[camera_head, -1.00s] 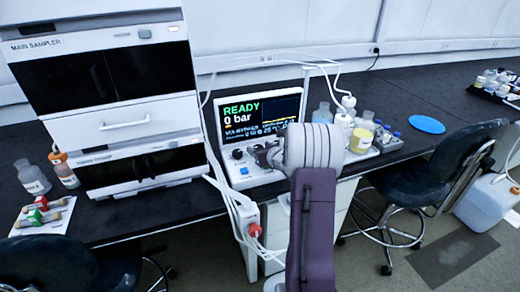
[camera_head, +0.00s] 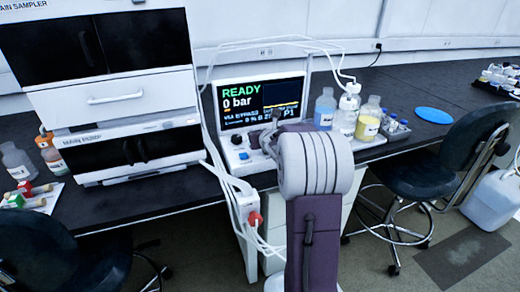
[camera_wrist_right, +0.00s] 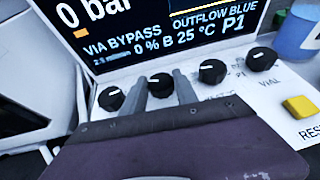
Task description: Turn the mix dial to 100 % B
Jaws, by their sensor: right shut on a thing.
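The control console shows a screen (camera_head: 262,100) reading READY, 0 bar, VIA BYPASS, 0 % B, 25 °C and P1. Below it, the right wrist view shows a row of several black dials with white pointer marks. My right gripper (camera_wrist_right: 160,90) is shut on the second dial from the left (camera_wrist_right: 160,84), one finger on each side. That dial's pointer points left and its label is hidden behind my gripper. The first dial (camera_wrist_right: 111,98), third dial (camera_wrist_right: 212,71) and fourth dial (camera_wrist_right: 261,58) are free. My left gripper is out of view.
A yellow button (camera_wrist_right: 300,106) is on the panel's right, and a blue button (camera_head: 243,156) shows at its left. Bottles, including a blue one (camera_head: 325,109), stand right of the console. The main sampler tower (camera_head: 110,90) stands left. A chair (camera_head: 430,170) is at front right.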

